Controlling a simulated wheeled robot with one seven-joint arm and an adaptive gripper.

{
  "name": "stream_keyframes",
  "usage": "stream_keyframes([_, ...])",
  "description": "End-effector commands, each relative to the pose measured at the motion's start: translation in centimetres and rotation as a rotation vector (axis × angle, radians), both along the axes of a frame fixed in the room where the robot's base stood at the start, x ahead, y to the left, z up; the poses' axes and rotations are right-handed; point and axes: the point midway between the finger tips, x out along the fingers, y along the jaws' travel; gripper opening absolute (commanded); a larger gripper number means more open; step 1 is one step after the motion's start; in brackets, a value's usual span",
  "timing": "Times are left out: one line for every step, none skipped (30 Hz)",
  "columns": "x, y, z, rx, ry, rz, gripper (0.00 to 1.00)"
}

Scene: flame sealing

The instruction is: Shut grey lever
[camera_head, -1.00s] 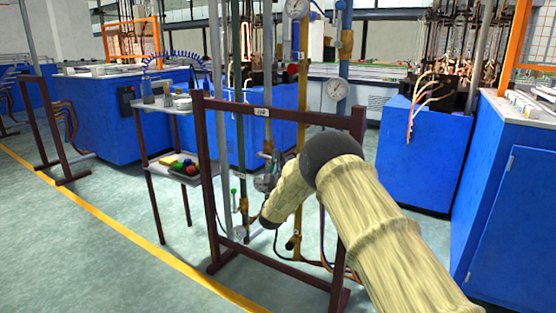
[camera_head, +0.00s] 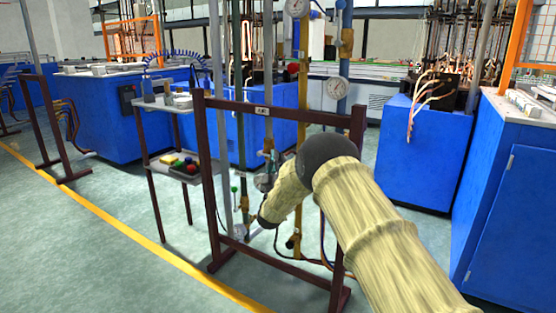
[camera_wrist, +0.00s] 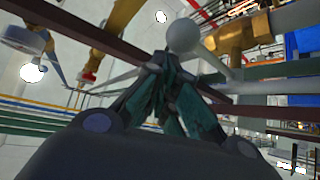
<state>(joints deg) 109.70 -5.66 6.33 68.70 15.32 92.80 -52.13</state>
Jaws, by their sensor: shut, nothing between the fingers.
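In the wrist view, a pale grey ball knob (camera_wrist: 183,36) on a grey rod, which looks like the grey lever, sits just beyond my fingertips and slightly right of them. Its rod runs down and right by a brass valve body (camera_wrist: 238,36). My gripper (camera_wrist: 158,62) has its dark green fingers drawn together, with nothing between them. I cannot tell whether the fingertips touch the knob or rod.
Vertical pipes with gauges (camera_head: 337,88) and valves stand close around my arm. A red valve knob (camera_head: 293,68) is above. A side table with coloured knobs (camera_head: 190,169) stands left of the frame. Blue cabinets (camera_head: 425,150) are behind.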

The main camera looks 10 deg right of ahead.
Motion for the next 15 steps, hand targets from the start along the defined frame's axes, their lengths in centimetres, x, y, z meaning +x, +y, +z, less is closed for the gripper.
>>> stream_keyframes([-0.1, 0.4, 1.3, 0.000, -0.003, 0.003, 0.00])
stream_keyframes([-0.2, 0.7, 1.8, -0.001, -0.003, 0.003, 0.00])
stream_keyframes([-0.4, 1.0, 2.4, -0.001, -0.003, 0.005, 0.00])
stream_keyframes([-0.5, 1.3, 2.9, -0.001, -0.003, 0.005, 0.00])
stream_keyframes([-0.6, 1.5, 3.4, -0.002, -0.003, 0.006, 0.00])
stream_keyframes([-1.0, 1.8, 2.4, -0.002, 0.001, 0.006, 0.00])
stream_keyframes([-1.3, 2.0, 1.8, -0.001, 0.002, 0.005, 0.00])
stream_keyframes([-1.7, 2.2, 1.4, -0.001, 0.002, 0.005, 0.00])
stream_keyframes([-2.1, 2.5, 0.9, -0.001, 0.002, 0.005, 0.00])
stream_keyframes([-2.4, 2.7, 0.5, -0.002, 0.000, 0.005, 0.00])
stream_keyframes([-2.8, 3.0, 0.1, -0.001, -0.001, 0.005, 0.00])
stream_keyframes([-3.2, 3.2, -0.4, -0.002, 0.000, 0.005, 0.00])
stream_keyframes([-3.5, 3.4, -0.8, -0.002, -0.001, 0.005, 0.00])
stream_keyframes([-3.8, 3.6, -1.1, -0.002, -0.001, 0.005, 0.00])
stream_keyframes([-4.2, 3.9, -1.6, -0.001, 0.000, 0.004, 0.00])
